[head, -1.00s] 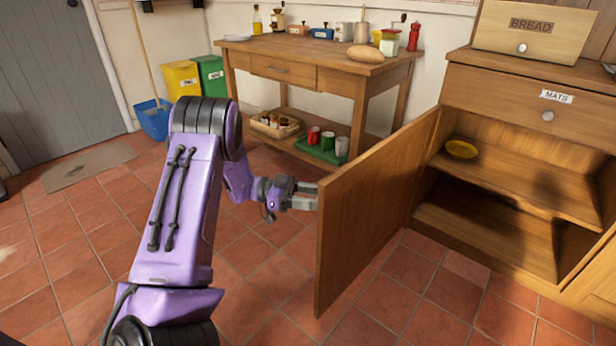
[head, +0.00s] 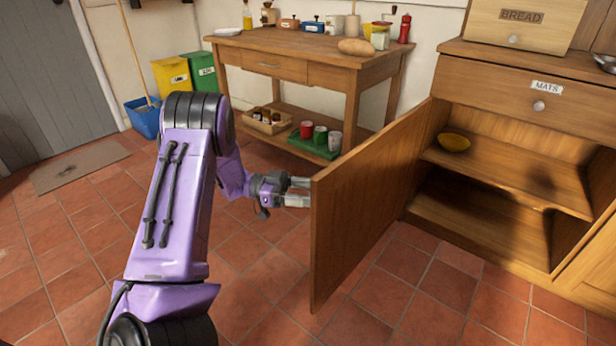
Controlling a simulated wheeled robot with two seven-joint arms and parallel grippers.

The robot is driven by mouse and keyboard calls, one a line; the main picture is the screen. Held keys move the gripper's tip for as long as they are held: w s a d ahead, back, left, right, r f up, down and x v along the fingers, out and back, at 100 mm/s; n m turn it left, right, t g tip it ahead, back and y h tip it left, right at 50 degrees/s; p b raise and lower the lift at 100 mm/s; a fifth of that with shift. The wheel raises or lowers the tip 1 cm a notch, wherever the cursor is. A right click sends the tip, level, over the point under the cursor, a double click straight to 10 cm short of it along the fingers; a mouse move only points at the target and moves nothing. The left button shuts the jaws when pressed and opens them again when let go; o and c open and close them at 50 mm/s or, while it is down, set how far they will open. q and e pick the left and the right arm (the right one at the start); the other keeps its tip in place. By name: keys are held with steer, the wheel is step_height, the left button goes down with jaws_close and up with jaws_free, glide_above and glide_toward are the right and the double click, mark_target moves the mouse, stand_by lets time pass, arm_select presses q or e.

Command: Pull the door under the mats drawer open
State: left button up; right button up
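The cabinet door (head: 362,205) under the mats drawer (head: 535,100) stands wide open, swung out to the left toward me. The cabinet's inside shows two shelf levels, with a yellow bowl (head: 454,142) on the upper one. My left gripper (head: 302,191) is at the door's free left edge, on the outer side. Its fingertips reach the edge or end just behind it, so I cannot tell whether they touch the door. Its two fingers show a gap between them. My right gripper is out of view.
A wooden table (head: 330,45) stands at the back, with jars and bread on top and mugs on its low shelf. A yellow bin (head: 172,75), a green bin (head: 201,71) and a blue bucket (head: 145,118) stand at the back left. The tiled floor before the door is clear.

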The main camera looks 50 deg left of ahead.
arm_select(q)
steer(key=p+v, duration=0.2)
steer(key=v, duration=0.8)
steer(key=shift+s+a, duration=0.2)
steer(key=shift+a, duration=0.05)
